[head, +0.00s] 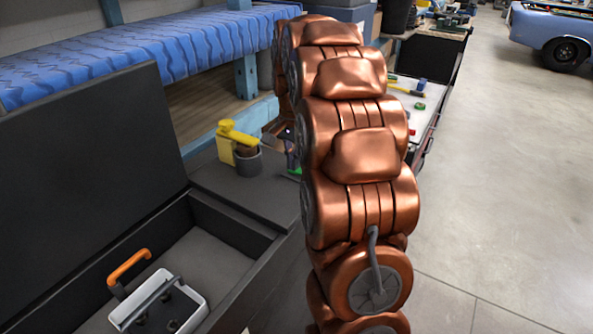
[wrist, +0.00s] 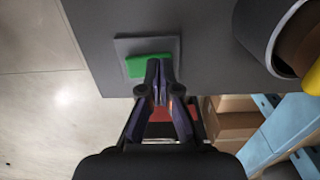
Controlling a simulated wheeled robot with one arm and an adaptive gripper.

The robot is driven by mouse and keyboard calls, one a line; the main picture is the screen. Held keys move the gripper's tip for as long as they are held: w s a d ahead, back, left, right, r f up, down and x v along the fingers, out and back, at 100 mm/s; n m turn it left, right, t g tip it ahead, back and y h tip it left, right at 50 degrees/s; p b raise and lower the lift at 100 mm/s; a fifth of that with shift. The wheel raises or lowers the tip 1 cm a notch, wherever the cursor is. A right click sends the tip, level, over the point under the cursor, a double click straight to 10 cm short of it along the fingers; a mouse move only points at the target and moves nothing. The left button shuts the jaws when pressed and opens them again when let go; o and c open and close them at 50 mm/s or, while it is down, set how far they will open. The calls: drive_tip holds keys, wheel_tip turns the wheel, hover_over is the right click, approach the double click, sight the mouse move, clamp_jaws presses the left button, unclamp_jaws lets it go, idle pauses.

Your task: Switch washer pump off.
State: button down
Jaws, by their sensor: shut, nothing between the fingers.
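A green switch (wrist: 149,65) sits on a square grey plate (wrist: 168,44), fixed on a dark grey surface in the wrist view. My gripper (wrist: 158,76) is shut and empty. Its fingertips overlap the near edge of the switch plate and the lower right of the green part; I cannot tell if they touch. In the head view a small bit of the green switch (head: 296,171) shows beside my copper arm, which hides most of that spot. My gripper (head: 290,145) shows there only in part. No label is readable on the switch.
A grey cup (head: 247,163) and a yellow item (head: 236,137) stand left of the switch on the dark bench top. The cup (wrist: 272,32) is at the upper right in the wrist view. An open dark box (head: 210,255) holds a white caddy (head: 160,306).

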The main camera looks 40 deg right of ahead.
drive_tip(key=shift+r+p, duration=0.95)
drive_tip(key=shift+r, duration=2.5)
drive_tip(key=shift+s+a, duration=0.1)
drive_tip(key=shift+a, duration=0.3)
drive_tip(key=s+a+f+n+g, duration=0.1)
drive_tip(key=s+a+f+n, duration=0.2)
drive_tip(key=s+a+n, duration=1.2)
drive_tip(key=s+a+f, duration=0.2)
drive_tip(key=s+a, duration=0.2)
drive_tip(key=s, duration=0.3)
drive_tip(key=s+a+f+p, duration=0.1)
drive_tip(key=s+a, duration=0.3)
drive_tip(key=s, duration=0.4)
drive_tip(key=shift+a+f+m+g, duration=0.35)
drive_tip(key=shift+f+m+g, duration=0.05)
